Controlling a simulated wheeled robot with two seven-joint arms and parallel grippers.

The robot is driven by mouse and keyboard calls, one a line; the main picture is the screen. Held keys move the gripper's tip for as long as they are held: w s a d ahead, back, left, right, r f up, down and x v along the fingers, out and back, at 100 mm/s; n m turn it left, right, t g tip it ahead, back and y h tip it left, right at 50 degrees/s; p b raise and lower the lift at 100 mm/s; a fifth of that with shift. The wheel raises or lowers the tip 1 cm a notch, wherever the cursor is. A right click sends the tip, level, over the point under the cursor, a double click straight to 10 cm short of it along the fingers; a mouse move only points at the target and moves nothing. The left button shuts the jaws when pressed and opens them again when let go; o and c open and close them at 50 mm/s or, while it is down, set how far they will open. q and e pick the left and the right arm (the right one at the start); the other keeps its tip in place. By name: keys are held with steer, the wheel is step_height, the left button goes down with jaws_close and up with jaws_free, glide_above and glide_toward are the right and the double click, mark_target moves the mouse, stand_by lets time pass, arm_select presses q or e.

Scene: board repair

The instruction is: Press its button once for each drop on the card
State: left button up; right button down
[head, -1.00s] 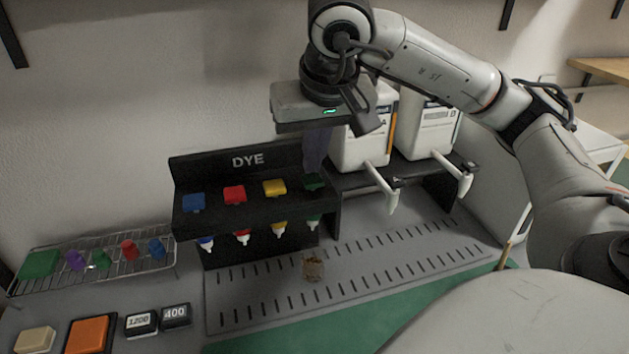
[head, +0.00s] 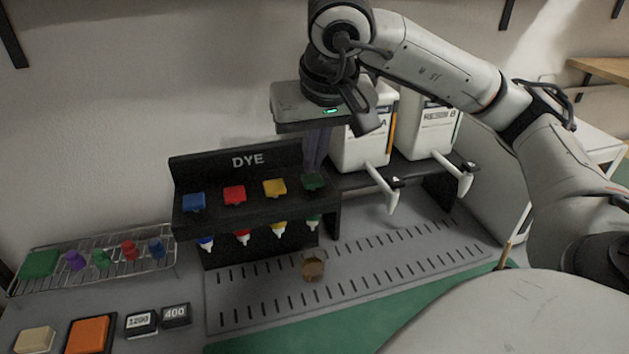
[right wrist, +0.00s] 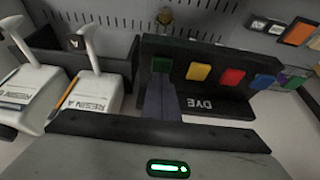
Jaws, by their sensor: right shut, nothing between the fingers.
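The black DYE stand (head: 255,212) carries a blue button (head: 194,201), a red button (head: 235,194), a yellow button (head: 275,187) and a green button (head: 314,181), each above a dye nozzle. My right gripper (head: 314,168) points down, shut and empty, with its fingertips just above and behind the green button. In the right wrist view the fingers (right wrist: 161,88) end close beside the green button (right wrist: 161,65); contact cannot be told. A small brown cup (head: 313,266) stands on the slotted plate, below the green nozzle (head: 313,222). I cannot make out a card with drops. My left gripper is not in view.
Two white resin dispensers (head: 362,148) (head: 425,128) with long handles stand right of the stand. A wire rack (head: 130,266) with coloured pieces is at left. An orange block (head: 88,335) and displays reading 1200 (head: 141,323) and 400 (head: 175,315) lie in front.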

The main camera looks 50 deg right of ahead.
steer(key=shift+f, duration=0.15)
stand_by(0.3)
steer(key=shift+f+b, duration=0.95)
steer(key=shift+f, duration=0.05)
steer(key=shift+r, duration=0.1)
steer(key=shift+r+p, duration=0.85)
steer(key=shift+r, duration=0.15)
steer(key=shift+f, duration=0.2)
